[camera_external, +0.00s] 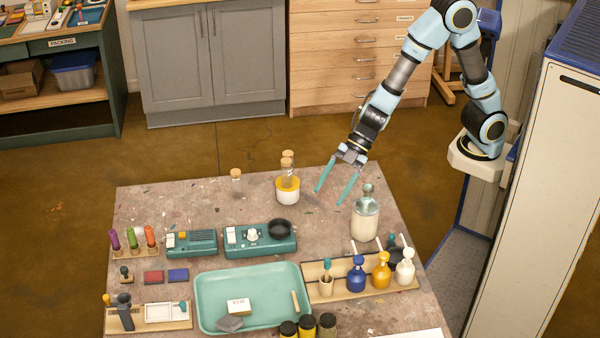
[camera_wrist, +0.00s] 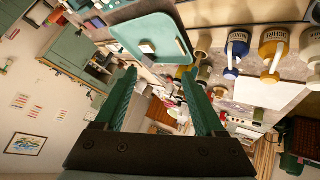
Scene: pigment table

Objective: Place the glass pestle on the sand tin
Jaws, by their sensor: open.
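My gripper (camera_external: 330,197) is open and empty, its green fingers pointing down above the back right of the table. It also shows open in the wrist view (camera_wrist: 160,85). A pale, clear glass piece with a narrow knobbed top (camera_external: 365,219) stands upright just right of and in front of the fingers, apart from them; I cannot tell if it is the glass pestle. A round yellow-and-white container (camera_external: 287,195) stands left of the fingers, with corked glass vials (camera_external: 288,165) at or behind its top. Several dark-lidded tins (camera_external: 307,325) stand at the front edge. I cannot tell which is the sand tin.
A green tray (camera_external: 212,288) lies in front, also in the wrist view (camera_wrist: 128,28). A wooden rack (camera_external: 404,288) holds blue, yellow and white bottles at right. Green devices (camera_external: 263,240) stand mid-table. A corked vial (camera_external: 236,180) stands back left. Bare tabletop (camera_external: 180,205) lies back left.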

